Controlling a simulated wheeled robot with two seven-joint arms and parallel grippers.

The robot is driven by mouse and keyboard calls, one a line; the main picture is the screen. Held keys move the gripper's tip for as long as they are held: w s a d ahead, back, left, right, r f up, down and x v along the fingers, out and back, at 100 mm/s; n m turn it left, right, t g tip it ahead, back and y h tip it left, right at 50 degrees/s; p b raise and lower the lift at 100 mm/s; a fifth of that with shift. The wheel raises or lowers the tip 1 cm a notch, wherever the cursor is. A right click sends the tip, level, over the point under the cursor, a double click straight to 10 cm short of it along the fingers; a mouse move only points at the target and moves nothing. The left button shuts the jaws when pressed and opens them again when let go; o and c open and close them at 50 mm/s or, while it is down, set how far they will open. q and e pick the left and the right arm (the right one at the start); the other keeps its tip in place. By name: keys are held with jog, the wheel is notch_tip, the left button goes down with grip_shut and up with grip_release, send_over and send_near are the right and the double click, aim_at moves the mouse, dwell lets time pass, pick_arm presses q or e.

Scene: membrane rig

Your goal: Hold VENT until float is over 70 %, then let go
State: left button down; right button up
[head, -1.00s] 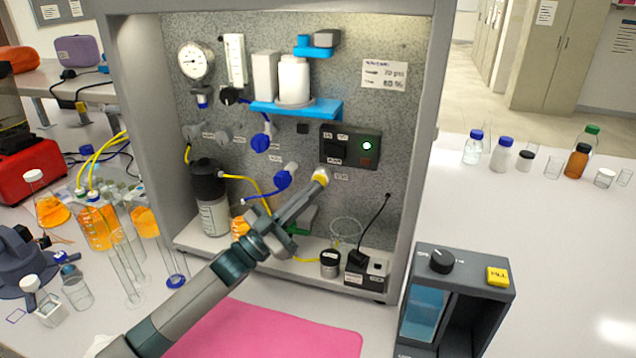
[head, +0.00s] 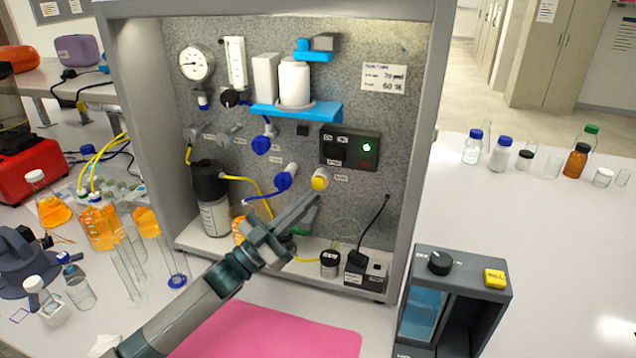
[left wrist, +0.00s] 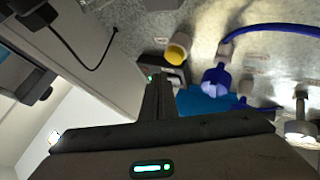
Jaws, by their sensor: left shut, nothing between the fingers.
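A yellow round button (head: 320,180) sits on the grey speckled panel, with a small unreadable label at its right, so I cannot confirm it is VENT. My left gripper (head: 313,199) is shut and empty, its tips just below the button and seemingly apart from it. In the left wrist view the shut fingers (left wrist: 157,80) point at the panel, beside the yellow button (left wrist: 178,48). A clear upright flow tube (head: 236,62) is at the panel's upper left; its float is too small to read. My right gripper is not in view.
Blue valves (head: 283,181) are left of the button. A black box (head: 349,148) with a lit green lamp is above it. A card (head: 384,79) shows 70 psi and 60 %. A round gauge (head: 196,63) is at upper left. A pink mat (head: 265,335) lies in front.

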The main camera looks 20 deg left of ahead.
pick_arm(q)
jog(key=shift+s+p, duration=0.55)
jog(key=shift+s, duration=1.2)
jog(key=shift+r, duration=0.1)
